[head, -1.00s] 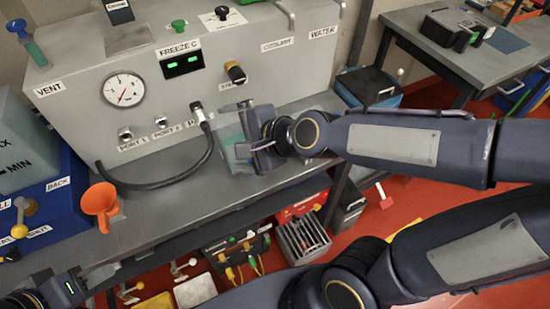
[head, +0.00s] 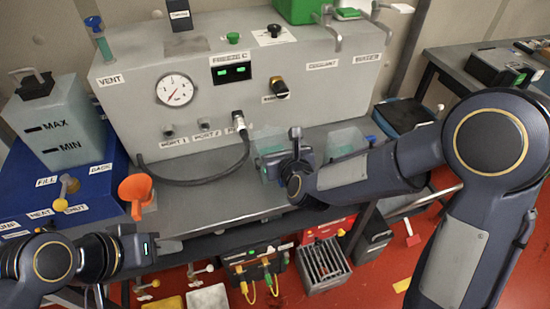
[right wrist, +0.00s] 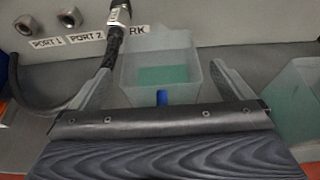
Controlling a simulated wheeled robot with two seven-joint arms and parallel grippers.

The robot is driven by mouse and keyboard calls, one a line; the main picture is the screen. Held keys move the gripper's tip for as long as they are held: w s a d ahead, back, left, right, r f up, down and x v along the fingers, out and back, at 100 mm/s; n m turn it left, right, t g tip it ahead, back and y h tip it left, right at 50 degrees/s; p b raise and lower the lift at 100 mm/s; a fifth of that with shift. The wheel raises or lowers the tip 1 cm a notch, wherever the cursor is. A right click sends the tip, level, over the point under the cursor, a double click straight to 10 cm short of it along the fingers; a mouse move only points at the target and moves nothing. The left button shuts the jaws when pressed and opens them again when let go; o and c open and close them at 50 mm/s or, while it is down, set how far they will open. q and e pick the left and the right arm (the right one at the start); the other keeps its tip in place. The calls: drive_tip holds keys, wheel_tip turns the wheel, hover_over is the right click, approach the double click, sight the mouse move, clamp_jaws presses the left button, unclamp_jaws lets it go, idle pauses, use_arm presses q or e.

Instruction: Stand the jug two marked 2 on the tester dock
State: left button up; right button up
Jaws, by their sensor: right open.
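A clear jug with green liquid (head: 268,143) stands on the grey bench under the test panel. In the right wrist view this jug (right wrist: 160,76) is between the spread fingers of my right gripper (right wrist: 160,92), with a blue tab at its near side. I cannot see a gap or contact clearly. A second clear jug (head: 345,143) stands to its right, and it also shows in the right wrist view (right wrist: 302,95). I can read no number on either jug. My left gripper (head: 168,246) is low at the left, away from the jugs. I cannot identify the tester dock.
A black hose (head: 205,180) loops from the panel's port over the bench. An orange funnel (head: 136,190) is at the bench's left front. A tank (head: 62,125) stands on a blue base (head: 95,195) at the left. Crates and tools lie below.

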drive_tip(key=x, duration=0.2)
drive_tip(key=shift+w+a+f, duration=0.1)
drive_tip(key=shift+w+f, duration=0.05)
drive_tip(key=shift+w, duration=0.15)
drive_tip(key=c, duration=1.9)
